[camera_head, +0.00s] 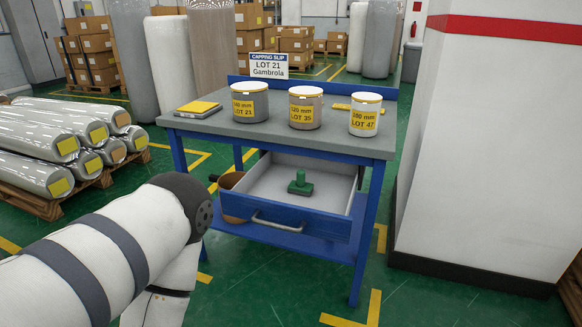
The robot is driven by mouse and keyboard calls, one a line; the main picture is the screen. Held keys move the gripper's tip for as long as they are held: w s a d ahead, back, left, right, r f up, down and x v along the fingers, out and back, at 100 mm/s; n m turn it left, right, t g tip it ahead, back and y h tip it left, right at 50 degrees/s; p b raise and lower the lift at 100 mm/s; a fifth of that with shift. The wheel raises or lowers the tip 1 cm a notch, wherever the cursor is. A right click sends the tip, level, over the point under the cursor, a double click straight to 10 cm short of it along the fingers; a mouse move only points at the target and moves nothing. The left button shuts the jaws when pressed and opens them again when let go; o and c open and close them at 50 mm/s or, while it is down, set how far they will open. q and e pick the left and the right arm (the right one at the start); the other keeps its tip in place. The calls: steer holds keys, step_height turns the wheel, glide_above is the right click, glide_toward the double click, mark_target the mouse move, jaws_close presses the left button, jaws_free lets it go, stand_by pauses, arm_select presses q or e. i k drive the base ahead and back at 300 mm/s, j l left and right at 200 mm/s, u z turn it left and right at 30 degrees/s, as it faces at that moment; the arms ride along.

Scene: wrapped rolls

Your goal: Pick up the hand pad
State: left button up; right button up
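A green block with an upright grip, which looks like the hand pad (300,184), lies in the open grey drawer (270,187) of the blue workbench (340,144). It sits near the drawer's middle, with clear floor around it. The drawer is pulled out toward me and has a blue front with a metal handle (277,222). My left arm comes in from the lower left and bends downward at the elbow, left of the drawer. Its gripper is out of the picture. My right arm and gripper do not show.
A brown container (231,181) is left of the drawer. Wrapped rolls (40,135) lie left; a white pillar (490,150) stands right.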

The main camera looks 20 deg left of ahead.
mark_target(299, 187)
steer(key=i+j, duration=0.3)
steer(key=i, duration=0.25)
steer(key=i+j, duration=0.3)
steer(key=i, duration=0.2)
